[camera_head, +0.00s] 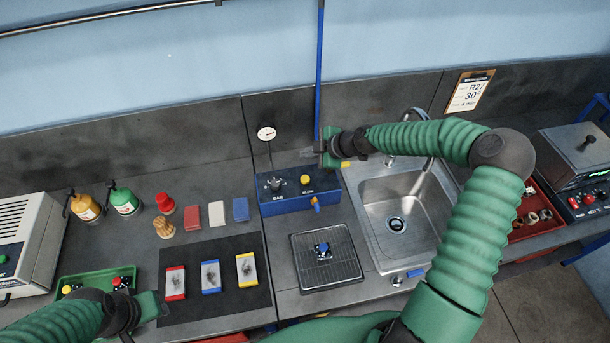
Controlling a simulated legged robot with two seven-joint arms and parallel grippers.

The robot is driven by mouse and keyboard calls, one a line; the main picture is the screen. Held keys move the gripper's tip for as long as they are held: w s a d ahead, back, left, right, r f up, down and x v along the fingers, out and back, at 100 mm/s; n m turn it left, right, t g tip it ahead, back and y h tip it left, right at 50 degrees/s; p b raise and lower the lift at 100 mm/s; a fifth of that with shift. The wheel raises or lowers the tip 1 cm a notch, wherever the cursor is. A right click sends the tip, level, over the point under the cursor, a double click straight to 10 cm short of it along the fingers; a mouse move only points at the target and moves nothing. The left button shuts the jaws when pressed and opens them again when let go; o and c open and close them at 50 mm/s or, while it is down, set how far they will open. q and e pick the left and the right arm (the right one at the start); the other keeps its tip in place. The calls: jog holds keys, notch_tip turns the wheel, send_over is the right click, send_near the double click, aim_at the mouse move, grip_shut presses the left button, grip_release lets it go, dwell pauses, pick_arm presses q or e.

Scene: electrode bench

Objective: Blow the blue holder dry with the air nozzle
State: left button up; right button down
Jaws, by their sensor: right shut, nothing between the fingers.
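The blue holder (322,249) is small and sits on a square dark grate (325,275) left of the sink. A blue air box (292,201) with a black knob and a yellow button stands behind the grate. A small orange and blue piece, seemingly the air nozzle (316,204), is at the box's front. My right gripper (326,152) is shut and empty above the box's back right corner, close to the upright blue hose (319,70). My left gripper (152,306) is low on the left beside the green tray; its fingers are unclear.
A steel sink (375,215) with a tap is right of the box. A dark mat (205,312) with red, blue and yellow blocks lies left of the grate. The green tray (72,285), bottles (122,202) and brushes stand further left. A red tray (515,233) is at the right.

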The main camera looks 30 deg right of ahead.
aim_at(308, 180)
notch_tip(308, 180, down, 9)
jog(key=b, duration=0.6)
jog(key=shift+s, duration=0.1)
jog(key=shift+r, duration=0.1)
dwell(1.7)
jog(key=shift+f+b, duration=0.35)
jog(key=shift+b, duration=0.05)
